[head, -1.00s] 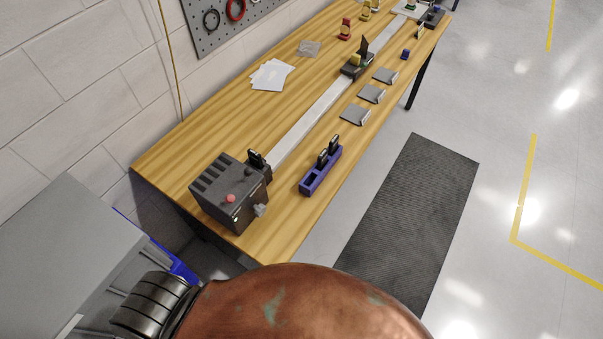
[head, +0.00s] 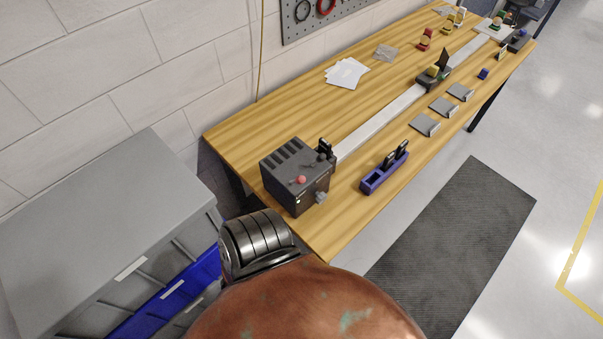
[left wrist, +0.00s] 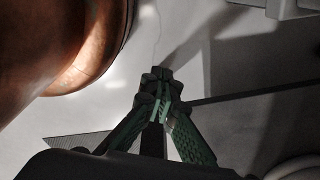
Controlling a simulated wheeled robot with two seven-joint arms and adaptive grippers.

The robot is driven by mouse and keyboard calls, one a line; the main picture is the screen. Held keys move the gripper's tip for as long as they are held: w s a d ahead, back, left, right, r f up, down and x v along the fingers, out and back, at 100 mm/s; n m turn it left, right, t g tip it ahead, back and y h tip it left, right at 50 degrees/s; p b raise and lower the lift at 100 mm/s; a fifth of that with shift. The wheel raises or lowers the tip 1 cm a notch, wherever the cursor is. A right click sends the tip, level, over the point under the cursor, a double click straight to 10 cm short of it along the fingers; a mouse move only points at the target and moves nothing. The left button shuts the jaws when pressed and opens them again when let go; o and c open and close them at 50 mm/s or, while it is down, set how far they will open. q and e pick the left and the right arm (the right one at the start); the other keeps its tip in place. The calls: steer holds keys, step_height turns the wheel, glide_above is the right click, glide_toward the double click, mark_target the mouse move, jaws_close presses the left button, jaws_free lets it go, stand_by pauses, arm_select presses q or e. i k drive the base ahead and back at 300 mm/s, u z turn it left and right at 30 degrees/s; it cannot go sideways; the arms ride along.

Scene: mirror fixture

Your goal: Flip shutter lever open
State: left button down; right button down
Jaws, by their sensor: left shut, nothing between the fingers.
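A dark box (head: 293,181) with a red button (head: 301,179) and slots on top stands at the near end of the wooden workbench. A small grey lever-like part (head: 320,197) sticks out from its side; I cannot tell for sure whether it is the shutter lever. A black upright part (head: 325,147) stands where the box meets the pale rail. My left gripper (left wrist: 155,76) shows in the left wrist view, its green-padded fingers together and empty, over grey floor. No lever shows near it. Neither gripper is in the head view.
The workbench (head: 240,133) carries the pale rail (head: 385,117), a carriage (head: 433,78) and a purple holder (head: 383,170) with black pieces. Grey plates (head: 425,125) lie along its right edge. A grey cabinet (head: 105,205) with a blue drawer stands at left. A dark mat (head: 455,240) lies on the open floor.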

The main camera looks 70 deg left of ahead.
mark_target(322, 157)
steer(key=k, duration=0.5)
steer(key=u, duration=0.65)
